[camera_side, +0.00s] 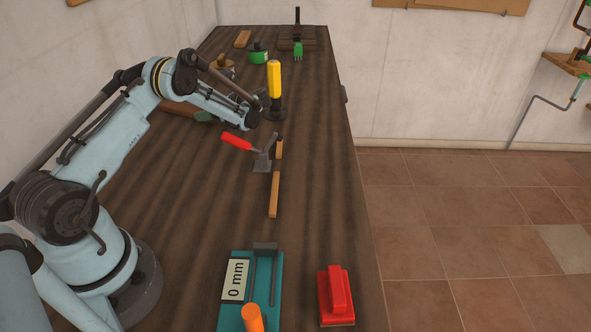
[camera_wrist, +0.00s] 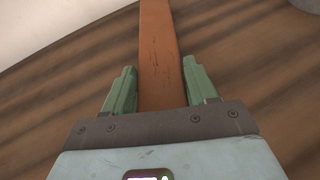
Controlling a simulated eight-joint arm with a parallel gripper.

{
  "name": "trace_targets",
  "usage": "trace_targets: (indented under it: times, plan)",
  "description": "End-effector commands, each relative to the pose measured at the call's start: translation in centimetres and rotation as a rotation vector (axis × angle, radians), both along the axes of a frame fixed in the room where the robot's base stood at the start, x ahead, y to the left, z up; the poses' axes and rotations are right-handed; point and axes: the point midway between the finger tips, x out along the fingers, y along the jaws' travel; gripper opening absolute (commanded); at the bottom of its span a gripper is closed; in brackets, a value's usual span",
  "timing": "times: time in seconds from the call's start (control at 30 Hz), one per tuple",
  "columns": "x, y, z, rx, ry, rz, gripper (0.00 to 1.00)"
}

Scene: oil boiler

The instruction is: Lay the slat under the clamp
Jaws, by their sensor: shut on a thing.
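A brown slat (camera_side: 178,108) is at the left of the bench, beside the far part of my arm. My gripper (camera_side: 204,116) has green fingers at the slat's near end, partly hidden by my arm. In the wrist view the slat (camera_wrist: 160,60) runs straight out between the two fingers of my gripper (camera_wrist: 160,90), which is shut on it. The toggle clamp (camera_side: 262,160), with a red handle (camera_side: 236,141) pointing left, stands mid-bench, right of and nearer than the slat. Whether the slat touches the bench is unclear.
Short wooden strips (camera_side: 274,194) lie beside the clamp. A yellow-handled tool (camera_side: 274,80) stands behind it. A teal gauge marked 0 mm (camera_side: 236,280) and a red block (camera_side: 337,295) are at the front. Green and other tools stand at the back.

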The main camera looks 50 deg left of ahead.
Motion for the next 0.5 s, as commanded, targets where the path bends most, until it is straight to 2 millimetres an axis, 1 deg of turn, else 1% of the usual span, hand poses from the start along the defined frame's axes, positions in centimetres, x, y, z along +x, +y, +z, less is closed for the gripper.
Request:
trace_targets:
  times: [0.23, 0.27, 0.4, 0.5]
  plan:
    - [0.01, -0.01, -0.27, 0.001, 0.0, 0.0, 0.23]
    - [0.02, -0.02, -0.24, 0.0, 0.0, 0.0, 0.62]
    - [0.02, -0.01, -0.22, 0.0, 0.0, 0.0, 0.83]
    - [0.0, -0.01, -0.21, 0.0, 0.0, 0.0, 0.83]
